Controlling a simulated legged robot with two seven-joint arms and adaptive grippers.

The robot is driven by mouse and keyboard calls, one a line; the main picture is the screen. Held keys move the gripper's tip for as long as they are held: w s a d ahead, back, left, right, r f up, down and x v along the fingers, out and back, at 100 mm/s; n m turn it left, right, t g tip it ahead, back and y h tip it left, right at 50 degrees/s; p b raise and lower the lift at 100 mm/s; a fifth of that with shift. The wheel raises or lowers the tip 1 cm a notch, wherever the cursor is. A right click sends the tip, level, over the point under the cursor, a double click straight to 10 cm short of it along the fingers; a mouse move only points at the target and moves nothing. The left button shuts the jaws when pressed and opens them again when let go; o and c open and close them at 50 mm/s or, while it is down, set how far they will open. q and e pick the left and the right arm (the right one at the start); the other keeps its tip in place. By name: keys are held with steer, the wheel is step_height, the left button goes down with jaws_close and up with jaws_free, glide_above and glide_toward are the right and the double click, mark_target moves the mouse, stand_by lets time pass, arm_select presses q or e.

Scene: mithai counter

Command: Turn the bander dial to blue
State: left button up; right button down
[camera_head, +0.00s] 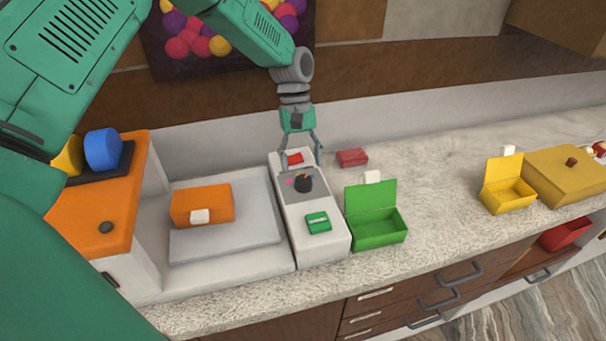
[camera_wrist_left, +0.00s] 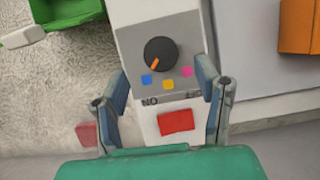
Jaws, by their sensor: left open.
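The bander (camera_head: 321,236) is a long white unit with a grey panel on the counter. Its black dial (camera_head: 303,184) also shows in the left wrist view (camera_wrist_left: 161,52). The dial's orange pointer aims down-left there, toward the blue mark (camera_wrist_left: 147,79). A yellow mark (camera_wrist_left: 168,85) and a pink mark (camera_wrist_left: 187,71) sit beside it. My left gripper (camera_head: 301,153) is open and empty over the bander's back end. In the wrist view its fingers (camera_wrist_left: 163,80) straddle the red block (camera_wrist_left: 176,121), apart from the dial.
A green piece (camera_head: 318,222) sits on the bander's front. An open green box (camera_head: 378,237) stands to its right, a red block (camera_head: 352,157) behind. An orange box (camera_head: 202,205) rests on a grey plate at left. A yellow box (camera_head: 508,195) stands right; counter between is clear.

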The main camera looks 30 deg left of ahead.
arm_select(q)
steer(key=v, duration=0.7)
steer(key=shift+w+a, duration=0.3)
steer(key=shift+a, duration=0.05)
steer(key=shift+d+r, duration=0.1)
